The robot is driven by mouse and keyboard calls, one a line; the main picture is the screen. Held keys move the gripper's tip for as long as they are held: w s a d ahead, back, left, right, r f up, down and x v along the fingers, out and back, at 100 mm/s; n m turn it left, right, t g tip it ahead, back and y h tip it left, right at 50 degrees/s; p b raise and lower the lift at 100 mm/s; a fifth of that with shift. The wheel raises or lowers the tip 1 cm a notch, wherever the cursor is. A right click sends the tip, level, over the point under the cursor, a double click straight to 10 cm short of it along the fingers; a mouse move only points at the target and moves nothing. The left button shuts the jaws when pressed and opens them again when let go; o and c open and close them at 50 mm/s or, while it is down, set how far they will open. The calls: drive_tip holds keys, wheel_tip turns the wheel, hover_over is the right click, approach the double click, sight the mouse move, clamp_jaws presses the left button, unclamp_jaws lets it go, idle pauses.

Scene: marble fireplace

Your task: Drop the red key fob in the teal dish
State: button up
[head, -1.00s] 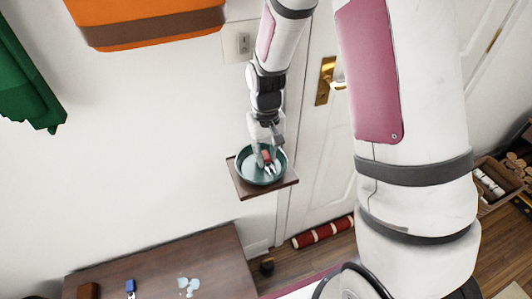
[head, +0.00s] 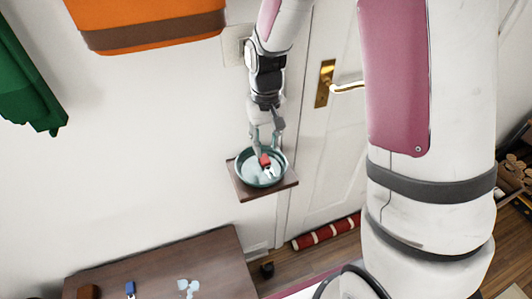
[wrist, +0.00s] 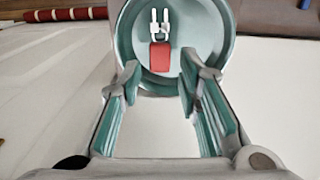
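The teal dish (head: 250,181) sits on a small brown wall shelf (head: 286,188) beside the door. The red key fob (head: 265,160) lies inside the dish, with its pale keys beside it. In the wrist view the red fob (wrist: 160,56) rests on the dish floor, near the wall closest to me, with two white keys (wrist: 160,24) pointing away. My gripper (wrist: 157,78) is open, its fingers spread apart with nothing between them. In the head view my gripper (head: 265,138) is above the back of the dish, clear of the fob.
A brown table (head: 215,265) stands below left with a blue fob (head: 130,288) and a pale blue item (head: 188,287) on it. A door with a brass handle (head: 347,87) is right of the shelf. An orange bag (head: 150,20) hangs upper left.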

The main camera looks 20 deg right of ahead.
sight(266, 162)
drive_tip(key=s+r+t, duration=0.1)
drive_tip(key=s+r, duration=0.5)
drive_tip(key=r, duration=0.3)
drive_tip(key=s+r+t, duration=0.1)
drive_tip(key=s+r, duration=0.6)
drive_tip(key=r, duration=0.2)
drive_tip(key=s+r+t, duration=0.1)
drive_tip(key=s, duration=1.1)
drive_tip(key=shift+d+r, duration=0.15)
drive_tip(key=shift+r, duration=0.2)
drive_tip(key=shift+s, duration=0.1)
